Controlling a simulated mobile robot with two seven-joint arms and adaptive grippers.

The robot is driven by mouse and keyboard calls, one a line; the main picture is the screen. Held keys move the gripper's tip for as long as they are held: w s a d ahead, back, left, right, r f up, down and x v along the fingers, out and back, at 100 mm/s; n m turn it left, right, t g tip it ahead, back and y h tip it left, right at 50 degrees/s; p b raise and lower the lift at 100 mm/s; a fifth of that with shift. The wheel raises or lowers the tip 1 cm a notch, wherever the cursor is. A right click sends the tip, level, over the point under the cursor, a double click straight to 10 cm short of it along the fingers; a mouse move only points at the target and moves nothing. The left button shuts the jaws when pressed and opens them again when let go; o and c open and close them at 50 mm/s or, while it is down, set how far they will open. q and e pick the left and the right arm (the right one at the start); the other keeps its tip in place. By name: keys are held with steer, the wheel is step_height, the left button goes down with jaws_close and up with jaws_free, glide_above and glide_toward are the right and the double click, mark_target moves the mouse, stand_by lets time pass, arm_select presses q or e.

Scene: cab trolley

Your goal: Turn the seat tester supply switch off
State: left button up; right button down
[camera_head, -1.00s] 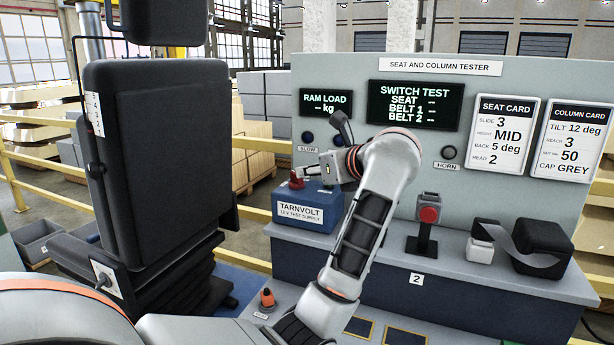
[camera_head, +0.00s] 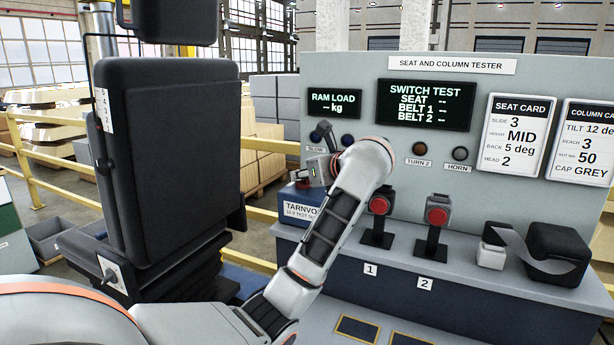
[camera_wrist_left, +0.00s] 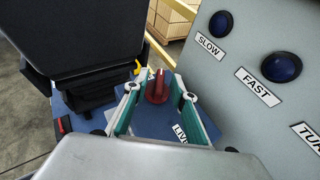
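The seat tester supply is a blue box labelled TARNVOLT (camera_head: 289,196), at the left end of the tester bench and partly behind my left arm. Its red switch knob (camera_wrist_left: 157,86) stands up from the blue top in the left wrist view, near a LIVE label (camera_wrist_left: 180,132). My left gripper (camera_wrist_left: 160,94) is open, its two teal-padded fingers on either side of the knob, with gaps visible. In the head view my left gripper (camera_head: 306,178) is over the box, small and partly hidden by my arm. My right gripper is not in view.
The tester panel (camera_head: 450,90) rises close behind, with SLOW (camera_wrist_left: 221,24) and FAST (camera_wrist_left: 282,67) buttons near the gripper. Two red-button stands (camera_head: 380,205) (camera_head: 437,216) are on the bench to the right. A black seat (camera_head: 170,150) stands at left.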

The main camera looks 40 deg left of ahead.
arm_select(q)
jaws_close()
steer(key=shift+r, duration=0.1)
steer(key=n+g, duration=0.2)
steer(key=g+p, duration=0.1)
steer(key=shift+w+d+n+y, duration=0.15)
steer(key=shift+w+n+y, duration=0.1)
steer(key=shift+n+y, duration=0.15)
steer(key=shift+w+n+g+b, duration=0.15)
steer(key=shift+n+g+b, duration=0.05)
steer(key=shift+n+g, duration=1)
steer(key=shift+w+n+g+b, duration=0.15)
steer(key=shift+n+g, duration=0.75)
steer(key=shift+g, duration=0.5)
steer(key=shift+s+n+h, duration=0.1)
steer(key=shift+n+h, duration=0.2)
jaws_free()
